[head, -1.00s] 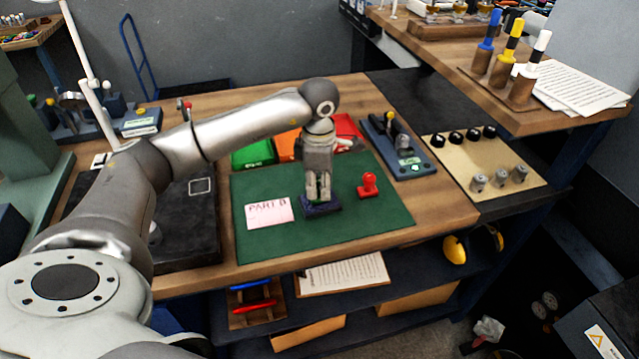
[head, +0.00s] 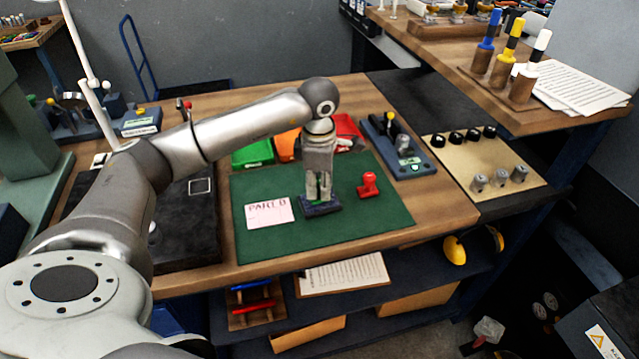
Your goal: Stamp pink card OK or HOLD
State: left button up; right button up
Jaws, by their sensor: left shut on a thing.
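The pink card (head: 269,213), marked "PART" and a letter, lies on the left part of a green mat (head: 270,246). My left gripper (head: 319,192) points down just right of the card and is shut on a green-handled thing, likely a stamp, mostly hidden by the fingers. Below it is a dark blue block or pad (head: 322,209) on the mat; I cannot tell whether the held thing touches it. A red stamp (head: 368,184) stands on the mat to the right. My right gripper is not in view.
Green (head: 253,153), orange (head: 287,145) and red (head: 347,130) trays sit behind the mat, partly behind my arm. A blue device with a lever (head: 412,168) stands to the right. The mat's front right is clear.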

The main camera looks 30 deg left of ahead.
aim_at(319, 179)
pick_arm(q)
jog(key=shift+r+p, duration=0.55)
jog(key=shift+r, duration=0.15)
jog(key=shift+r+p, duration=1.55)
jog(key=shift+r, duration=1.25)
